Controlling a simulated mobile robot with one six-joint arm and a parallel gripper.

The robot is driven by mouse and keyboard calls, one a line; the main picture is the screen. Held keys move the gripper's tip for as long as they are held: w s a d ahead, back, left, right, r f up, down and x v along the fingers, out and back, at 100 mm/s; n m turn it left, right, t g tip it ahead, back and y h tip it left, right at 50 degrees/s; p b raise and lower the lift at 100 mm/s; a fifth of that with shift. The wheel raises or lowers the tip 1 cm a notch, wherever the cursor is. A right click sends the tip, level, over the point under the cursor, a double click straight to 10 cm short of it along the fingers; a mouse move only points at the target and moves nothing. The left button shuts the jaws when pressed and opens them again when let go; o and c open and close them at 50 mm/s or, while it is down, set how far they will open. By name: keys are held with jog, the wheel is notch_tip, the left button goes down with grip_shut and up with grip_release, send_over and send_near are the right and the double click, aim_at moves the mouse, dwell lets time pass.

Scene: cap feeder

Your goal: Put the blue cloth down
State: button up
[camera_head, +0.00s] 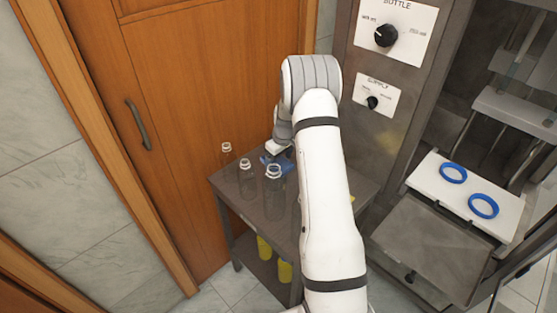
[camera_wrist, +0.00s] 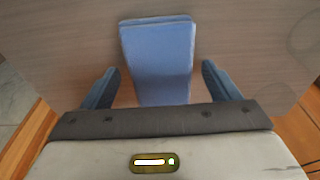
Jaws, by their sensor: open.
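The blue cloth (camera_wrist: 158,55) lies folded flat on the table top in the wrist view, between and ahead of my two fingers. My gripper (camera_wrist: 160,82) is open, with one finger on each side of the cloth and a gap to each. In the head view a small part of the blue cloth (camera_head: 267,160) shows beneath my gripper (camera_head: 277,152), mostly hidden by my arm.
Several clear bottles (camera_head: 246,178) stand on the left of the grey table (camera_head: 262,205), close to my gripper. Yellow items (camera_head: 284,270) sit on its lower shelf. A machine with knobs (camera_head: 386,36) and a white tray with two blue rings (camera_head: 483,206) is at right.

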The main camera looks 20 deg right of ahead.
aim_at(282, 164)
jog(key=s+a+r, duration=0.2)
jog(key=s+r, duration=0.1)
jog(key=r, duration=0.6)
jog(key=s+a+r, duration=0.1)
jog(key=s+r, duration=0.2)
jog(key=r, duration=0.6)
jog(key=s+a+r+m, duration=0.1)
jog(key=s+a, duration=0.3)
jog(key=s, duration=0.6)
jog(key=s+a+r+m, duration=0.2)
jog(key=s+a+r, duration=0.1)
jog(key=s, duration=0.7)
jog(key=s+a+r+m+t, duration=0.1)
jog(key=s+a+r, duration=0.3)
jog(key=s, duration=0.6)
jog(key=shift+s+a+h+b, duration=0.15)
jog(key=shift+a+h+b, duration=0.15)
jog(key=shift+h+b, duration=0.15)
jog(key=shift+c, duration=0.4)
